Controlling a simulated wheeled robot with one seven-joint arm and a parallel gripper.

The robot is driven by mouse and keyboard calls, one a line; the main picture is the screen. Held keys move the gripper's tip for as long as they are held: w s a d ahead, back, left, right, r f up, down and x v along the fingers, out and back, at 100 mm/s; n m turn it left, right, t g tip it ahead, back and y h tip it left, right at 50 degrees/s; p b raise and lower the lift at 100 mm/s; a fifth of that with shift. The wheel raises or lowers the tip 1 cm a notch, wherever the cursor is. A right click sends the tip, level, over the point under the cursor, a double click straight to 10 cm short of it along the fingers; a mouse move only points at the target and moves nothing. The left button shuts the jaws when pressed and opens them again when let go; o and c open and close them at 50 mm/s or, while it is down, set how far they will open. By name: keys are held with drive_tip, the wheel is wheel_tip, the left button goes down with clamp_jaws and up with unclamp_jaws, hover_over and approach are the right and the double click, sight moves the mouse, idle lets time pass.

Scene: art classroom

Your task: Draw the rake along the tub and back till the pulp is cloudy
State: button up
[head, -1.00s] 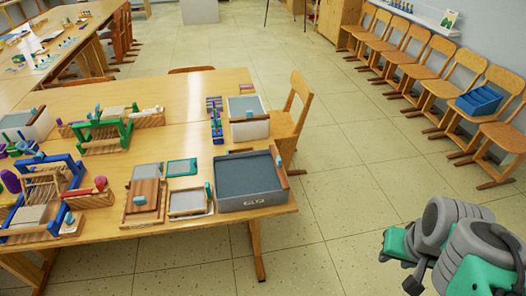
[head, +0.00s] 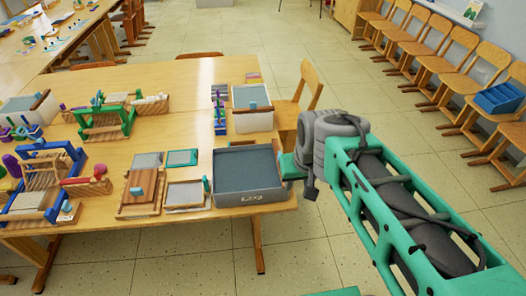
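The tub (head: 231,198) is a grey rectangular box at the front right corner of the near table, with a flat grey-blue surface inside and a small label on its front. My arm reaches in from the lower right. Its green end part (head: 291,166) is at the tub's right rim. My gripper's fingers cannot be made out, so I cannot tell whether they are open or touch anything.
A smaller white tub (head: 252,121) stands behind. Left of the tub lie a framed screen (head: 185,196), a wooden board (head: 143,187) and a blue loom frame (head: 45,165). A wooden chair (head: 300,95) stands close behind my arm.

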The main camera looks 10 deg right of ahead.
drive_tip(key=w+f, duration=0.2)
drive_tip(key=w, duration=0.7)
drive_tip(key=w+f, duration=0.3)
drive_tip(key=w, duration=0.6)
drive_tip(key=shift+t, duration=0.4)
drive_tip(key=x, duration=0.4)
drive_tip(key=w+x, duration=0.1)
drive_tip(key=x, duration=0.3)
drive_tip(key=shift+w+d+r+p, duration=0.1)
drive_tip(key=shift+w+d+p, duration=0.05)
drive_tip(key=shift+p, duration=0.2)
clamp_jaws()
